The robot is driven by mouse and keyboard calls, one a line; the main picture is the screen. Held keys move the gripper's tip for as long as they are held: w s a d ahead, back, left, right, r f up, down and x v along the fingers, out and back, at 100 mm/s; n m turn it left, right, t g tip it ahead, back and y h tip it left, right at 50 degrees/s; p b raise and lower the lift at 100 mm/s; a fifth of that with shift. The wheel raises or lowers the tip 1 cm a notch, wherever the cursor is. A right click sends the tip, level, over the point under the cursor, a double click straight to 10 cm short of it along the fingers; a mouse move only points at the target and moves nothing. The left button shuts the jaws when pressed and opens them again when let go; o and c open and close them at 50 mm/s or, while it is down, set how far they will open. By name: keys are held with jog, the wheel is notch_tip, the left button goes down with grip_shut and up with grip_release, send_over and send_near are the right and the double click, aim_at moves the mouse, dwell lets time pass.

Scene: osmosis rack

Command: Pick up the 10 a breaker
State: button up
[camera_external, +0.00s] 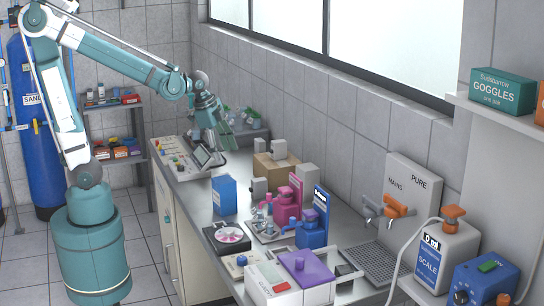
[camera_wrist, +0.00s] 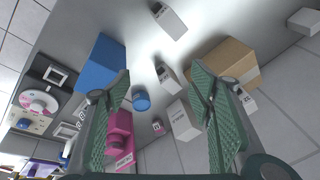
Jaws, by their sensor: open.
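Several small grey-white blocks that look like breakers stand around a cardboard box on the bench. In the external view one is by the top of the box (camera_external: 279,149), one is at its front left (camera_external: 259,187) and one at its right (camera_external: 307,176). The wrist view shows such blocks at the top (camera_wrist: 171,22), between my fingers (camera_wrist: 168,79) and just below that (camera_wrist: 183,121). My gripper (camera_external: 222,132) is open and empty above the far part of the bench, apart from the blocks.
The cardboard box (camera_external: 268,172) is beside the blocks. A control panel (camera_external: 180,152) lies to the left, and the tiled wall (camera_external: 350,130) bounds the bench at the right.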

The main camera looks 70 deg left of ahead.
jog(key=w+d+m+g+p, duration=0.1)
jog(key=w+m+p, duration=0.3)
jog(key=w, duration=0.2)
jog(key=m+g+p, duration=0.2)
jog(key=m+p, duration=0.2)
jog(key=p, duration=0.1)
send_near(259, 179)
jog(key=shift+s+f+m+p, duration=0.3)
jog(key=shift+f+p, duration=0.3)
jog(key=shift+p, duration=0.1)
jog(key=shift+w+d+f+m+g+p, duration=0.15)
jog(key=shift+w+f+m+g+p, duration=0.2)
jog(key=shift+f, duration=0.25)
jog(key=shift+f, duration=1.3)
jog(key=shift+f, duration=0.1)
jog(key=shift+w+f, duration=0.2)
jog(key=shift+f, duration=2.3)
